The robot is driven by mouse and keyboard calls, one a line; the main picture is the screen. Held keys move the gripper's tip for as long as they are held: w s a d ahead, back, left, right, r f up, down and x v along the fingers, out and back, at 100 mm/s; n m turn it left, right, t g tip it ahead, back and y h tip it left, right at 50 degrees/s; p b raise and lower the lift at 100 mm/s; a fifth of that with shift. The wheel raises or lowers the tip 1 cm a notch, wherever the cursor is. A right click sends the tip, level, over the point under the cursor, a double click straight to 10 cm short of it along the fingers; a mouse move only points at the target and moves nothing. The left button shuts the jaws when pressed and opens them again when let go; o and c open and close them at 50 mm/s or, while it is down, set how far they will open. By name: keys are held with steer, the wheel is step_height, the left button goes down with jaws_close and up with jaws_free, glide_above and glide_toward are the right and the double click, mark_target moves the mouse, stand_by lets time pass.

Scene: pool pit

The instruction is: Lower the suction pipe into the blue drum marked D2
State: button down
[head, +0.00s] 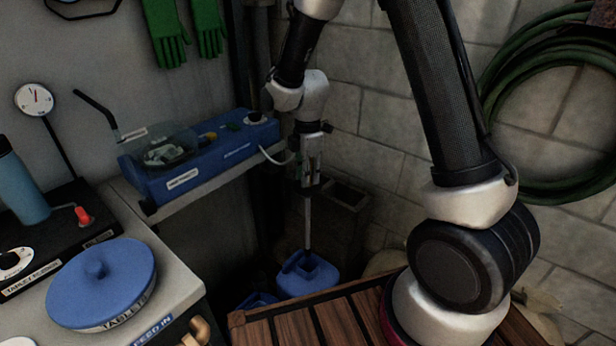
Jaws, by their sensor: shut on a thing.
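My gripper (311,180) hangs at the centre of the head view, in the dark corner behind the wooden slats. It is shut on the upper part of the suction pipe, a thin grey pipe (307,225) that hangs close to upright. The pipe's lower end meets the top of a blue drum (312,279). I cannot tell whether the tip is inside the opening or just above it. A second blue drum (257,300) shows partly at its left, lower down. No D2 marking is readable on either drum.
A slatted wooden surface (330,318) lies in front of the drums. A blue dosing unit (215,160) with a white hose sits on a shelf at the left. A blue-lidded tablet feeder (100,285) stands front left. Concrete blocks (345,205) stand behind the pipe. A green hose (490,95) hangs at right.

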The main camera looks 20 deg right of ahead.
mark_target(308, 256)
steer(key=shift+f, duration=17.3)
steer(key=shift+s+f, duration=0.1)
steer(key=shift+f, duration=0.2)
steer(key=c, duration=1.2)
jaws_free()
steer(key=shift+o, duration=0.2)
steer(key=shift+r, duration=0.1)
step_height(308, 256, up, 11)
steer(key=shift+f, duration=0.15)
steer(key=shift+r, duration=0.55)
